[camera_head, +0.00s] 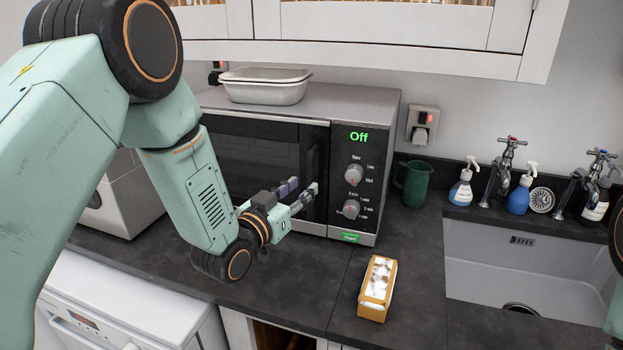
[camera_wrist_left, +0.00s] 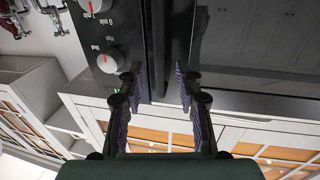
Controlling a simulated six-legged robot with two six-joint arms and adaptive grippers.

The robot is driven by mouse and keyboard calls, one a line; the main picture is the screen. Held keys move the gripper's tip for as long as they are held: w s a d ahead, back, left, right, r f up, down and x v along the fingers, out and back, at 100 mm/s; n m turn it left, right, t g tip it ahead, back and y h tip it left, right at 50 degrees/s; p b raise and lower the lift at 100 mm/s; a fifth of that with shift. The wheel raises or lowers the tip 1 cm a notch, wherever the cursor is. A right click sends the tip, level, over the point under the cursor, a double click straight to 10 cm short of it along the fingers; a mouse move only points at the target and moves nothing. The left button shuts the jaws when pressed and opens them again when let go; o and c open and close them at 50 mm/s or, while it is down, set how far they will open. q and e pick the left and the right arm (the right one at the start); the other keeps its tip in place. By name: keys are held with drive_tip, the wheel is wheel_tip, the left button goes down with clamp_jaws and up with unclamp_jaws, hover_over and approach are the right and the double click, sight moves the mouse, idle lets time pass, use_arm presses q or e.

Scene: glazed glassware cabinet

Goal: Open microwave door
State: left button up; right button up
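The microwave (camera_head: 300,97) is a grey box with a dark glass door (camera_head: 250,150) that looks shut. Its control panel (camera_head: 358,170) has two knobs, a green "Off" display and a green button below. My left gripper (camera_head: 299,190) is at the lower right part of the door, beside the control panel. In the left wrist view the left gripper (camera_wrist_left: 157,84) is open, its fingers spread to either side of a dark vertical handle bar (camera_wrist_left: 156,45). I cannot tell whether a finger touches it. My right gripper is out of view; only a bit of that arm shows.
An orange box (camera_head: 377,289) lies on the dark counter (camera_head: 420,270) in front. A green jug (camera_head: 413,183), soap bottles and a sink (camera_head: 530,270) are to the right. Cabinets hang above.

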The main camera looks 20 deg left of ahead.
sight(309, 182)
use_arm(q)
drive_tip(key=x, duration=0.3)
drive_tip(key=shift+w+d, duration=0.25)
drive_tip(key=shift+w, duration=0.1)
drive_tip(key=shift+w+a+f, duration=0.15)
drive_tip(key=shift+w+a, duration=0.1)
drive_tip(key=shift+w, duration=0.3)
drive_tip(key=shift+s+d, duration=0.15)
drive_tip(key=shift+d, duration=0.25)
drive_tip(key=shift+c, duration=0.3)
drive_tip(key=shift+a, duration=0.3)
drive_tip(key=c, duration=0.5)
drive_tip(key=shift+c, duration=0.5)
drive_tip(key=shift+d, duration=0.2)
clamp_jaws()
drive_tip(key=shift+a, duration=0.1)
